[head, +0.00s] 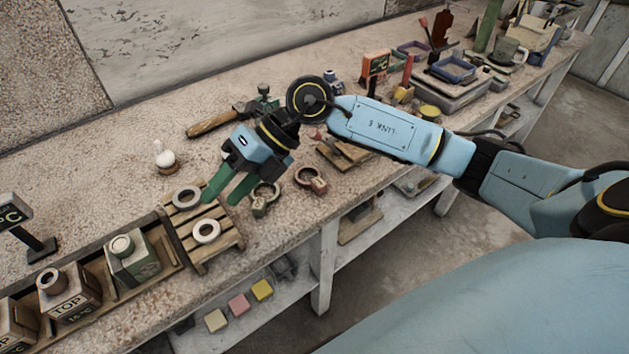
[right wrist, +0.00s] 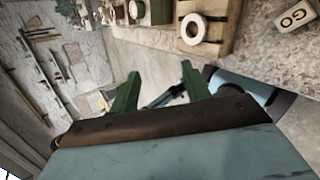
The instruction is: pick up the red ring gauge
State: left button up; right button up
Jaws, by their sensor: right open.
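A reddish-brown ring with a short block-like grip (head: 312,180), which looks like the red ring gauge, lies on the bench in the head view. A similar ring with a duller grip (head: 264,197) lies to its left, nearer my gripper. My right gripper (head: 221,197) is open, its green fingers pointing down beside the slatted wooden stand, left of both rings. Its fingers also show, apart and with nothing held, in the right wrist view (right wrist: 160,80). I cannot make out the red ring gauge clearly in the right wrist view. My left gripper is not in view.
Two pale rings (head: 206,231) lie on the wooden stand (head: 228,241); one also shows in the right wrist view (right wrist: 193,28). A wooden-handled tool (head: 212,123) lies behind my gripper. A lower shelf holds coloured blocks (head: 239,304).

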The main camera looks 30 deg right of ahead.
jog(key=w+d+f+h, duration=0.25)
jog(key=d+h, duration=0.35)
jog(key=d, duration=0.5)
jog(key=m+h, duration=0.2)
jog(key=h, duration=0.2)
send_over(320, 183)
jog(key=f, duration=0.6)
jog(key=shift+s, duration=0.2)
jog(key=shift+w+f+b, duration=0.15)
jog(key=shift+f+b, duration=0.05)
jog(key=shift+f, duration=1.3)
jog(key=shift+w+f+b, duration=0.1)
jog(key=shift+f+b, duration=0.1)
jog(key=shift+f, duration=1.3)
grip_shut()
